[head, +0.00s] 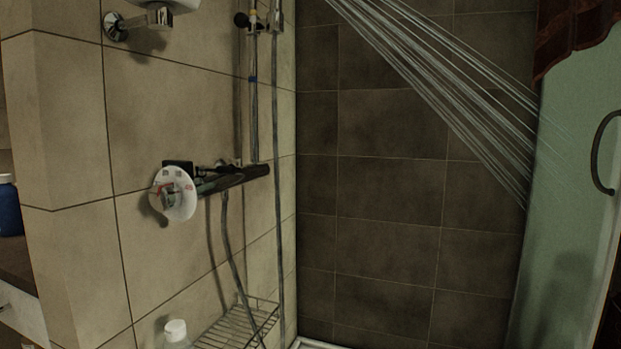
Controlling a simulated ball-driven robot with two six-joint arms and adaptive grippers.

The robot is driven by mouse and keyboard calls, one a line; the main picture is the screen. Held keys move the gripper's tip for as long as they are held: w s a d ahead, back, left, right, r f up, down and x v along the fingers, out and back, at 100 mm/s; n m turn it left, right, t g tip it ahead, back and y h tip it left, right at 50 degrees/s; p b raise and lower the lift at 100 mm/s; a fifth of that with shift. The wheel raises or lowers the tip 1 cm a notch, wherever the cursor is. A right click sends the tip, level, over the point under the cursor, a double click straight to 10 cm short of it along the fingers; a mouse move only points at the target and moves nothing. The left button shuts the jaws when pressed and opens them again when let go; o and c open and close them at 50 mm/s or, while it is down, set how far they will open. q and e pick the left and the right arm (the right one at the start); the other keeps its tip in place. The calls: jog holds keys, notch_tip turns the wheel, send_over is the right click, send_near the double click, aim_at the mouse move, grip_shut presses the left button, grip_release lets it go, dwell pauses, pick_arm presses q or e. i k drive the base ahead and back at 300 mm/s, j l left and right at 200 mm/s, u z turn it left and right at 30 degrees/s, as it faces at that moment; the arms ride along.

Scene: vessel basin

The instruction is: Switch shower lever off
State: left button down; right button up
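The shower mixer (238,178) is a dark bar on the beige tiled wall, left of centre in the head view. At its near end sits a round white disc (180,208) with small red and green parts on its face. I cannot make out clearly which part is the lever or how it is turned. Streams of water (440,95) run from the top of the picture down to the right, so the shower is running. The shower head itself is out of view. Neither of my grippers is in view.
A wire rack (238,325) and a white-capped bottle (176,330) are low below the mixer. A hose (229,240) hangs from the mixer. A greenish glass door (570,170) with a dark handle (597,152) stands at right. A chrome wall holder (116,27) is upper left.

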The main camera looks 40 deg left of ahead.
aim_at(237, 162)
jog(key=l+u, duration=0.15)
jog(key=u, duration=0.25)
jog(key=k+l+u, duration=0.1)
jog(key=u, duration=0.35)
